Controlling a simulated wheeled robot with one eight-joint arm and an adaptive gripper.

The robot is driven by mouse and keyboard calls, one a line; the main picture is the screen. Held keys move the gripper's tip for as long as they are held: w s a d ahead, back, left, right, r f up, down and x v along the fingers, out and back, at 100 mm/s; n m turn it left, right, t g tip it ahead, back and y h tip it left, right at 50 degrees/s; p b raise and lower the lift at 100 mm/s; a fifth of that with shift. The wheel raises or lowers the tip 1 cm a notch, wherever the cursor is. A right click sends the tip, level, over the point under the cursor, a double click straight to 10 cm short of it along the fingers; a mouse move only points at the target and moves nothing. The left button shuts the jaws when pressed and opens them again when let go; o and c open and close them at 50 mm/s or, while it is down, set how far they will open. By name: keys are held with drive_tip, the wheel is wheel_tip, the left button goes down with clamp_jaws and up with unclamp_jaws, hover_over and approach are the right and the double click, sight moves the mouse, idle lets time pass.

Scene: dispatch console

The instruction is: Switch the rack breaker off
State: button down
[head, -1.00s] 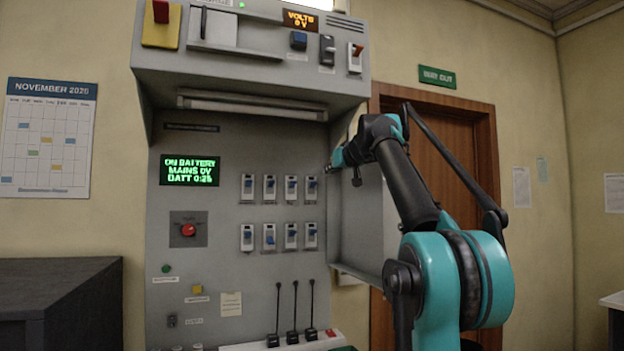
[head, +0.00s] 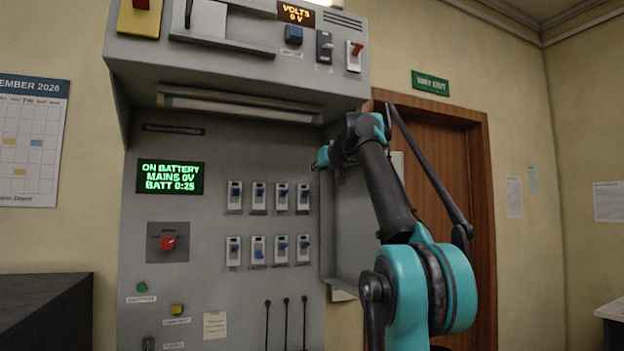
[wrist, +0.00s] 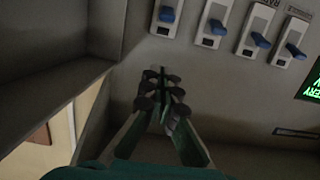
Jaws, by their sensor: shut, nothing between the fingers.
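Two rows of white breakers with blue toggles sit on the grey console panel (head: 215,275). In the wrist view, turned upside down, a partly cut-off label beginning "RA" lies by the third breaker from the left (wrist: 257,34), likely the rack breaker. That would be the second from the left in the upper row (head: 258,195) in the head view; its label is unreadable there. My gripper (wrist: 162,82) is shut and empty, apart from the breakers. In the head view it is at the panel's right edge (head: 322,157), above the upper row's height.
A green display (head: 170,178) reads "ON BATTERY, MAINS 0V". A red knob (head: 168,243) is below it. The console's overhang (head: 240,75) juts out above the panel, and a side wall (head: 347,225) stands at its right. A brown door (head: 450,150) is behind my arm.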

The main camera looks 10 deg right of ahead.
hover_over(306, 193)
drive_tip(key=shift+w+f, duration=0.15)
drive_tip(key=shift+f, duration=0.65)
drive_tip(key=shift+s+d+f, duration=0.15)
drive_tip(key=shift+s+f, duration=0.35)
drive_tip(key=shift+f, duration=0.35)
drive_tip(key=shift+s+d+f, duration=0.15)
drive_tip(key=shift+s+f, duration=0.3)
drive_tip(key=shift+f, duration=0.4)
drive_tip(key=shift+s+f, duration=0.2)
drive_tip(key=shift+f, duration=0.1)
drive_tip(key=shift+s+d+f, duration=0.1)
drive_tip(key=shift+s+f, duration=0.15)
drive_tip(key=shift+f, duration=0.3)
drive_tip(key=shift+s+d+f, duration=0.1)
drive_tip(key=shift+s+f, duration=0.1)
drive_tip(key=shift+f, duration=0.3)
drive_tip(key=shift+r, duration=0.1)
